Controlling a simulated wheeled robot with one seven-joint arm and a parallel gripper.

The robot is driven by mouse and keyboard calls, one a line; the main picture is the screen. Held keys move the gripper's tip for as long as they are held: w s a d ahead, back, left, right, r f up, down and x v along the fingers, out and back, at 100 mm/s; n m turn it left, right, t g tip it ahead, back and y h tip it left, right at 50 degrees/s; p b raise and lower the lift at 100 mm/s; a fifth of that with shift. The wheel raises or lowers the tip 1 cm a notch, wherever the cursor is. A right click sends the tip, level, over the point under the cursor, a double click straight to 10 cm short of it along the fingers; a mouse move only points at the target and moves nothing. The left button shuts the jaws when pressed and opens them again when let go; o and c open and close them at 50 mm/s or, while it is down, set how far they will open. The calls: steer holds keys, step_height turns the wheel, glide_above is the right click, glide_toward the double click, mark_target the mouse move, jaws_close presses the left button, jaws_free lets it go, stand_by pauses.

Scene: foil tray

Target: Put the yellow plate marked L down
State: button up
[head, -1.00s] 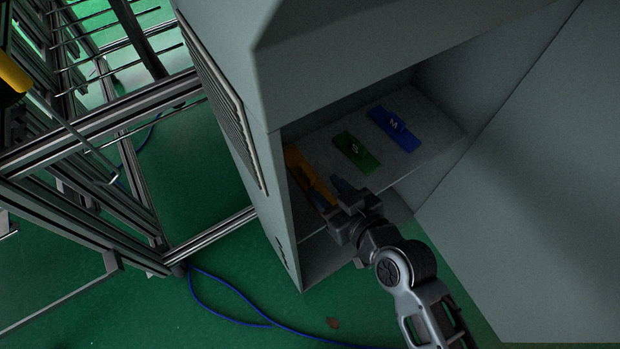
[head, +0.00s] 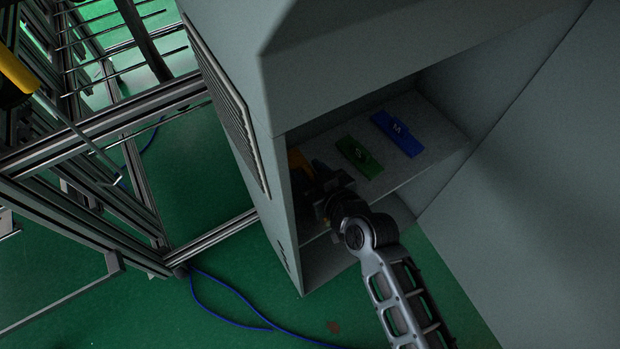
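The yellow plate (head: 297,161) is at the left end of the shelf inside the grey cabinet, close to its left wall. Only its far part shows; my gripper hides the rest, and no letter on it can be read. My gripper (head: 321,178) is inside the cabinet opening, over the near part of the yellow plate. Whether the fingers are shut on the plate, and whether the plate touches the shelf, cannot be seen.
A green plate (head: 359,156) and a blue plate marked M (head: 398,133) lie on the shelf (head: 430,150) to the right. The cabinet's left wall (head: 281,215) is close beside my gripper. A lower compartment opens below. A metal frame (head: 110,190) stands at the left.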

mark_target(310, 173)
jaws_close()
steer(key=shift+r, duration=0.15)
stand_by(0.4)
steer(key=shift+r, duration=0.25)
step_height(310, 173, up, 4)
steer(key=shift+f+p, duration=0.1)
steer(key=shift+p, duration=0.4)
steer(key=d+r+b, duration=0.1)
steer(key=d+r, duration=0.6)
steer(key=d, duration=0.5)
steer(key=s+d+f+m+t+h+p, duration=0.2)
steer(key=d+f+m+h, duration=0.4)
steer(key=d+f, duration=0.4)
steer(key=shift+s+d+f+m+h+p, duration=0.25)
steer(key=shift+s+d+m+h+p, duration=0.15)
steer(key=shift+s+d+h+p, duration=0.45)
steer(key=shift+s+a, duration=0.2)
steer(key=shift+a, duration=0.1)
